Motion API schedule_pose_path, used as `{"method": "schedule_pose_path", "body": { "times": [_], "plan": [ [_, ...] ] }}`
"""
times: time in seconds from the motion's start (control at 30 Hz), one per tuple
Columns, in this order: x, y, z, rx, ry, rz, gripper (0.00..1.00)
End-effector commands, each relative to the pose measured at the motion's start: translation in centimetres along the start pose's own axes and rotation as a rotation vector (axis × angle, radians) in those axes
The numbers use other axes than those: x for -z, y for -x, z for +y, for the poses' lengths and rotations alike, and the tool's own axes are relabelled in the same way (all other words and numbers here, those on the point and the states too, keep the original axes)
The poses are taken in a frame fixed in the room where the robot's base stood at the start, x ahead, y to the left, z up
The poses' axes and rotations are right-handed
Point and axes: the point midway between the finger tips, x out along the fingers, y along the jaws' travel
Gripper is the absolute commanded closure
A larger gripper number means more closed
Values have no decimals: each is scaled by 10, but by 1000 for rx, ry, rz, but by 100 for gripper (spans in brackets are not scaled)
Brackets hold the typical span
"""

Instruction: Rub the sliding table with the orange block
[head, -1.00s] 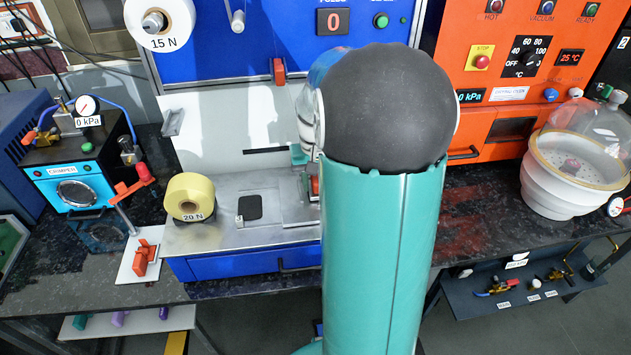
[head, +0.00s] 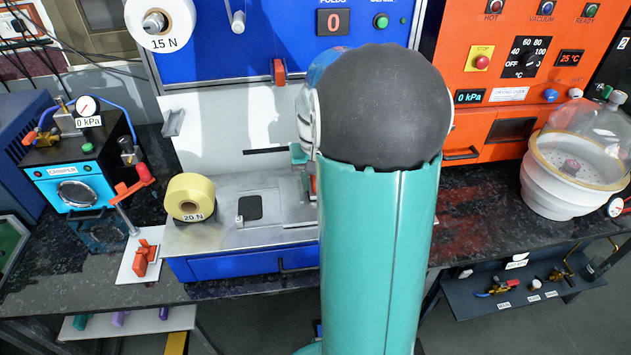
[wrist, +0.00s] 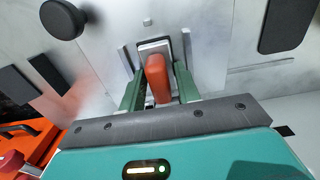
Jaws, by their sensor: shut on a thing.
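The orange block (wrist: 157,78) sits between the two green fingers of my gripper (wrist: 158,88) in the wrist view. The fingers are shut on it, and its far end meets a small grey plate with a dark edge. The sliding table (head: 222,234) is the bright metal bed on the blue machine base in the head view. My gripper is over the right part of this bed, mostly hidden behind my arm. I cannot tell whether the block touches the metal.
A yellow 20 N roll (head: 190,197) stands at the bed's left end. A dark pad (head: 249,208) lies on the bed. A red-handled clamp (head: 143,258) is at the left. The orange oven (head: 510,90) and a glass-domed vessel (head: 580,150) are at the right.

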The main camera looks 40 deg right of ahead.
Motion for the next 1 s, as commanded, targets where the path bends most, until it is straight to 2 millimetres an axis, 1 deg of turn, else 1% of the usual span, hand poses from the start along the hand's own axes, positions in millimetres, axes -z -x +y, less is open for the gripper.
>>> {"method": "schedule_pose_path", "body": {
  "times": [0.13, 0.47, 0.83, 1.0],
  "plan": [
    [0, 0, 0, 0, 0, 1, 86],
    [-12, 0, 0, 0, 0, -1, 86],
    [0, -1, 0, 0, 1, 0, 86],
    [-1, -1, 0, 0, 0, 1, 86]
  ]
}}
